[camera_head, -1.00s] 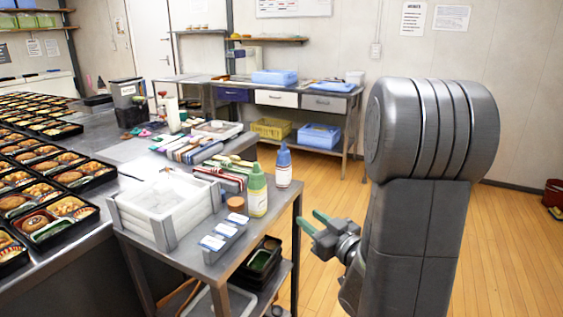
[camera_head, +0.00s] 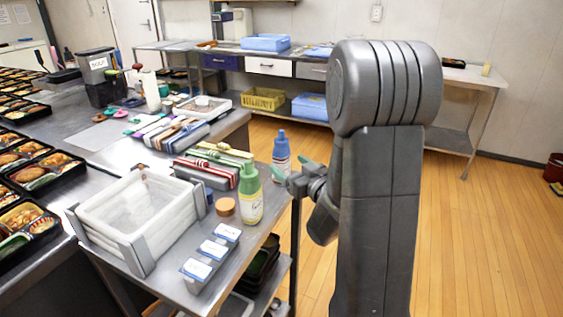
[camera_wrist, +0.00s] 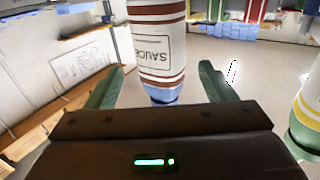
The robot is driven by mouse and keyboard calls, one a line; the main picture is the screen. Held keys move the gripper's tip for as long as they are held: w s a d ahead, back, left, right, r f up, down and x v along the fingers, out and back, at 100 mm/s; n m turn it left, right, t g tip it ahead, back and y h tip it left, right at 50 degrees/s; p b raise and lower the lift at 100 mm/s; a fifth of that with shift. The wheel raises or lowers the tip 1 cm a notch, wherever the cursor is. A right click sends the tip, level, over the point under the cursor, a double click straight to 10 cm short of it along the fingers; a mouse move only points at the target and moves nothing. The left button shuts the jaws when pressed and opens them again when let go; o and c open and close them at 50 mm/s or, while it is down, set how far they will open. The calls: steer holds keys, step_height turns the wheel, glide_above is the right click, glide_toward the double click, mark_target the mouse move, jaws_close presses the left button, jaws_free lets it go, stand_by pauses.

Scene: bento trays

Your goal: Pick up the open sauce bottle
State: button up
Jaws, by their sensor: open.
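A sauce bottle with a blue top (camera_head: 281,152) stands near the right end of the small metal table. In the wrist view this bottle (camera_wrist: 156,40) appears upside down, with a "SAUCE" label, brown bands and the blue part lowest. A second bottle with a green top (camera_head: 250,196) stands nearer to me; part of it shows at the wrist view's right edge (camera_wrist: 308,110). I cannot tell which one is open. My gripper (camera_head: 292,170) is open at the blue-topped bottle. In the wrist view its green fingers (camera_wrist: 163,67) lie on either side of the bottle, with gaps visible.
A white bin (camera_head: 140,213) stands to the left. Colourful packets (camera_head: 215,165) lie behind.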

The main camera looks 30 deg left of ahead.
mark_target(282, 130)
steer(key=x, duration=0.4)
steer(key=shift+a, duration=0.3)
steer(key=c, duration=0.8)
steer(key=shift+o, duration=0.2)
steer(key=shift+r, duration=0.1)
steer(key=shift+r, duration=0.1)
step_height(282, 130, up, 10)
steer(key=shift+f+p, duration=0.1)
steer(key=shift+p, duration=0.75)
steer(key=shift+o, duration=0.5)
